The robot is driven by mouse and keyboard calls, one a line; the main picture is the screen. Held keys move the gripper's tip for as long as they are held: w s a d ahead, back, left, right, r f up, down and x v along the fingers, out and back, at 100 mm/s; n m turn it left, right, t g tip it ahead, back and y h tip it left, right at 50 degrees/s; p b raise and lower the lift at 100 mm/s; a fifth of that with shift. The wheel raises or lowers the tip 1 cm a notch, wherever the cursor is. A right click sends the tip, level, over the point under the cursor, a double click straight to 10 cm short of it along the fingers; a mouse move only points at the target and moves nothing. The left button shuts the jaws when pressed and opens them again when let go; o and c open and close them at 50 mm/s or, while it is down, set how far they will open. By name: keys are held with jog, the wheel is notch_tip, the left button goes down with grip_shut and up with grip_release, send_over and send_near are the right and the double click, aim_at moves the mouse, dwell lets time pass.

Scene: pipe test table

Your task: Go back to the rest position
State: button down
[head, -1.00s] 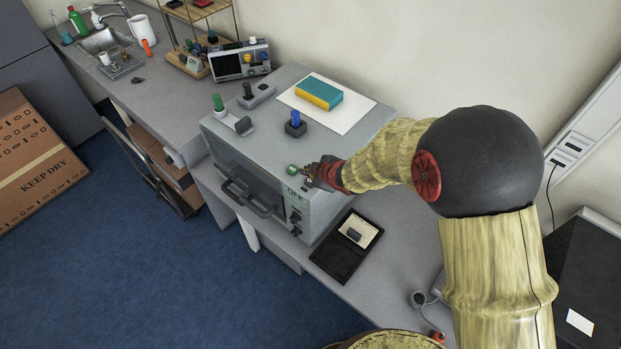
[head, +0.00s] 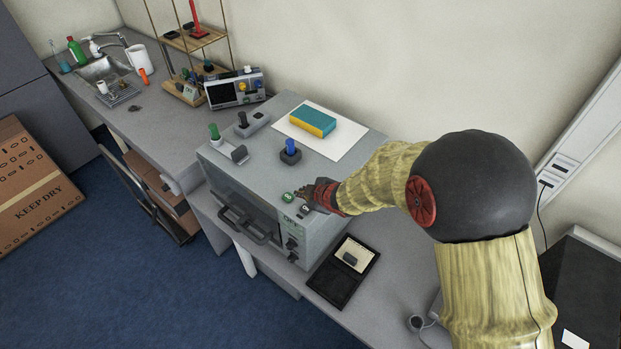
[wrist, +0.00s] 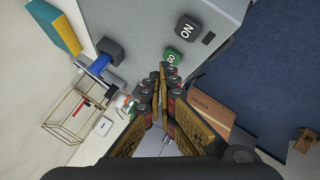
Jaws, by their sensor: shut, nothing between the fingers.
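My gripper (head: 308,192) is at the front right of the top of the grey box-shaped machine (head: 262,172), close to a green round button (head: 287,197). In the wrist view my gripper's fingers (wrist: 164,82) are together with nothing between them. Their tips lie near the green button (wrist: 172,57), and a dark button marked "NO" or "ON" (wrist: 188,28) is beside it. I cannot tell whether the fingers touch either button. My arm reaches in from the right.
A black tray (head: 343,275) lies in front right. A wooden shelf (head: 192,40) stands behind left.

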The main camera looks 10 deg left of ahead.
jog(key=s+d+f+m+g+h+b, duration=0.1)
jog(key=s+d+m+h, duration=0.25)
jog(key=d, duration=0.35)
jog(key=s+d+f+m+g+h+b, duration=0.1)
jog(key=s+d+f+m+g+h, duration=0.15)
jog(key=s+d, duration=0.4)
jog(key=s+d+r+m+t+b, duration=0.1)
jog(key=s+d+r+m+b, duration=0.1)
jog(key=s+d+m+b, duration=0.3)
jog(key=s+d+r+m+t+b, duration=0.1)
jog(key=s+d+r+m+b, duration=0.1)
jog(key=s+d+m+b, duration=0.4)
jog(key=s+d+b, duration=0.5)
jog(key=s+b, duration=0.4)
jog(key=b, duration=0.3)
jog(key=shift+r, duration=0.3)
